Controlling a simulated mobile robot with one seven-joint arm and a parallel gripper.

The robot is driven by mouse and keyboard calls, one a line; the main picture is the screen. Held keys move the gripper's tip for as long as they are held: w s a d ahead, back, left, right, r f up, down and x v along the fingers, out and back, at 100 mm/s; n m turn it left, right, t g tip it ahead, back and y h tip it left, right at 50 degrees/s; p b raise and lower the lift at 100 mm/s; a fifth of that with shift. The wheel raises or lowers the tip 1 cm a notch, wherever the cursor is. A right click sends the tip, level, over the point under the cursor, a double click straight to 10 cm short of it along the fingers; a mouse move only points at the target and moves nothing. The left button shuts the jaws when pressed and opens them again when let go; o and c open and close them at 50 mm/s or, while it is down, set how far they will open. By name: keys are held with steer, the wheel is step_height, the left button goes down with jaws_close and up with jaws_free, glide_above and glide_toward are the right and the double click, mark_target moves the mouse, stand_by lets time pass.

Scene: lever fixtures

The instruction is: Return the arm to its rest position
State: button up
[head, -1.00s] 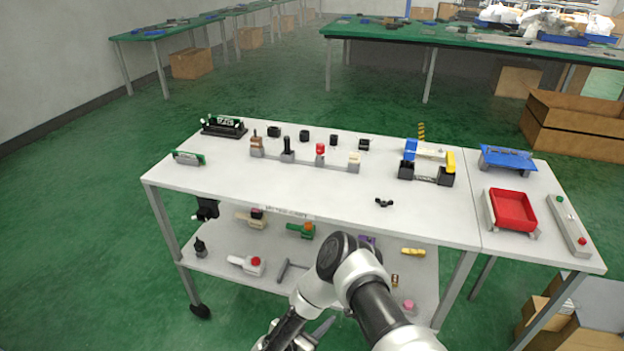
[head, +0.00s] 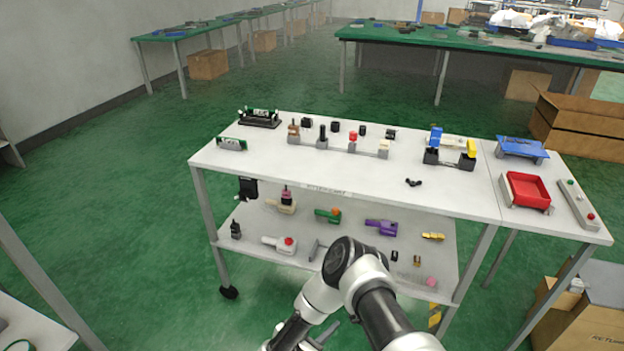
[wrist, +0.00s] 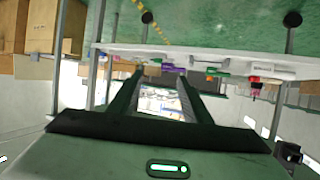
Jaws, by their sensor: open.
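My arm is folded low at the bottom centre of the head view, in front of the white workbench (head: 330,176). My gripper, at the arm's low end, is mostly cut off at the bottom edge there. In the wrist view my gripper (wrist: 160,90) shows two dark fingers spread apart with nothing between them. The wrist picture is upside down, with the green floor at the top and the bench's shelf edge across the middle. The gripper is apart from the bench and touches nothing that I can see.
Lever fixtures (head: 352,142) stand along the bench's back. A blue and yellow fixture (head: 450,150), a red tray (head: 526,190) and a blue stand (head: 521,148) are at the right. Several tools, including a purple one (head: 381,227), lie on the lower shelf. Green floor (head: 120,200) is clear at left.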

steer(key=w+a+r+n+t+y, duration=0.1)
steer(key=w+a+r+y, duration=0.2)
steer(key=w+r, duration=0.5)
steer(key=w+a+r+n+t+y, duration=0.1)
steer(key=w+a+r+y, duration=0.2)
steer(key=w+r, duration=0.45)
step_height(320, 180, up, 18)
steer(key=w+a+n+y, duration=0.1)
steer(key=w+n+y, duration=0.1)
steer(key=n+y, duration=0.2)
steer(key=s+d+r+n+g, duration=0.1)
steer(key=s+d+r+g, duration=0.1)
steer(key=s+d+r, duration=0.4)
steer(key=s+d+r+n+g, duration=0.2)
steer(key=s+r, duration=0.6)
steer(key=r, duration=0.1)
steer(key=s+d+r+g, duration=0.1)
steer(key=s+d, duration=0.2)
steer(key=s, duration=0.5)
steer(key=s+d+r+m+g+h, duration=0.15)
steer(key=s+d, duration=0.25)
steer(key=s, duration=0.4)
steer(key=s+d+r+g, duration=0.1)
steer(key=s+d, duration=0.2)
steer(key=s, duration=0.5)
step_height(320, 180, up, 20)
steer(key=p, duration=2)
steer(key=shift+w, duration=0.2)
